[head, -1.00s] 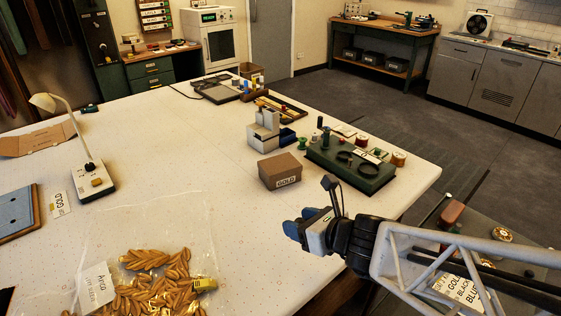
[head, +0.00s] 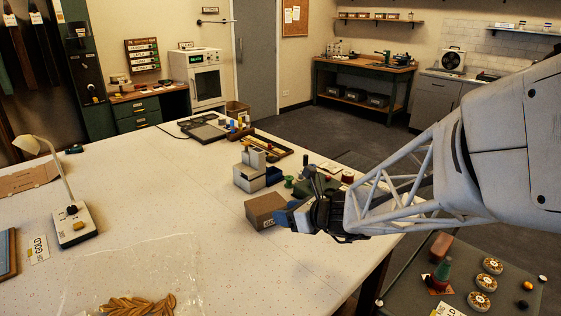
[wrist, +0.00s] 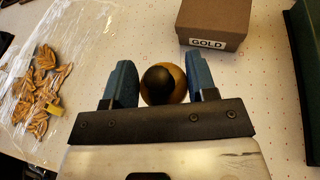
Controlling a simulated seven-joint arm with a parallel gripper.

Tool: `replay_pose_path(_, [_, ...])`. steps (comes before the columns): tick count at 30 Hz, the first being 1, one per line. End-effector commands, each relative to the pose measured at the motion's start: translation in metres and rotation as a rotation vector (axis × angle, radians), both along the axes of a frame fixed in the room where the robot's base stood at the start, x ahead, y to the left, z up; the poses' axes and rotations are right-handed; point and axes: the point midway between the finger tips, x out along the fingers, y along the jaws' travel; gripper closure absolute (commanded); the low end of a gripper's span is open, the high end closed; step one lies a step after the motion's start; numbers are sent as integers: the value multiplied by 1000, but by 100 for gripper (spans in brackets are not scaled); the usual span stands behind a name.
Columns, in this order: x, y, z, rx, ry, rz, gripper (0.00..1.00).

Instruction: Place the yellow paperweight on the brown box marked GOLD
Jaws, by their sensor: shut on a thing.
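The yellow paperweight (wrist: 178,92), round with a black knob on top, sits between the two blue fingers of my gripper (wrist: 164,86) in the wrist view. The fingers are shut on it. The brown box marked GOLD (wrist: 214,14) is beyond the fingertips, up and to the right, with its label facing me. In the head view the box (head: 262,208) stands on the white table, and my gripper (head: 290,215) overlaps its right side in the picture. The paperweight is hidden in the head view.
A pale grey block-shaped device (head: 245,180) and a green spool (head: 289,182) stand behind the box. A dark green tray (head: 322,182) is partly hidden by my arm. A plastic bag of gold leaves (wrist: 45,85) lies to the left.

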Motion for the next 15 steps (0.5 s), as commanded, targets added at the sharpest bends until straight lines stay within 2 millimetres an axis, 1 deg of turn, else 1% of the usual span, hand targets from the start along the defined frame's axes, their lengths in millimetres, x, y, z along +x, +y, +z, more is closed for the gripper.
replay_pose_path(1, [7, 0, -1, 1, 1, 2, 80])
replay_pose_path(6, [20, -1, -1, 0, 1, 10, 80])
replay_pose_path(15, [25, -1, -2, 1, 1, 14, 80])
